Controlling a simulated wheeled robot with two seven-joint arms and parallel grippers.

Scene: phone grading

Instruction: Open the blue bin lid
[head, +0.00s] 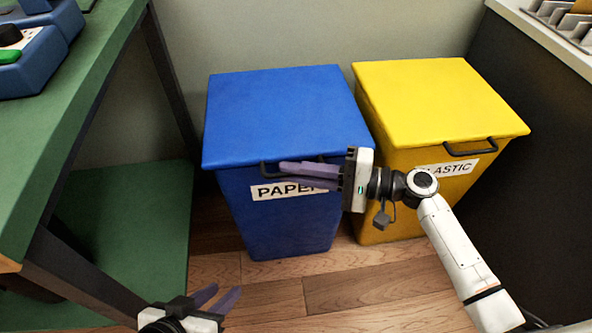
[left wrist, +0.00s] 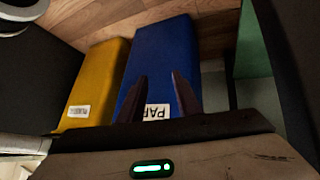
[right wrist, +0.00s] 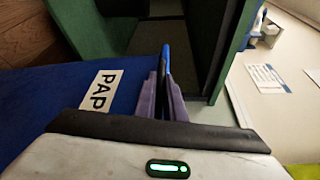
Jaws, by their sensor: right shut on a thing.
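The blue bin (head: 285,212) stands on the floor with a "PAPER" label on its front. Its blue lid (head: 280,108) lies flat and closed on top, with a dark handle (head: 268,170) at the front edge. My right gripper (head: 285,172) reaches in from the right at that handle, its purple fingers shut on it; the fingers partly cover the handle and label. In the right wrist view the fingers (right wrist: 165,85) are close together at the lid's edge. My left gripper (head: 222,299) is low at the front, apart from the bin, its fingers spread and empty; they also show in the left wrist view (left wrist: 158,95).
A yellow bin (head: 430,110) marked "PLASTIC" stands close to the right, its lid closed. A green table (head: 70,110) with a lower shelf (head: 130,235) is on the left. A dark cabinet (head: 530,190) is at the right. Wooden floor (head: 360,285) is clear in front.

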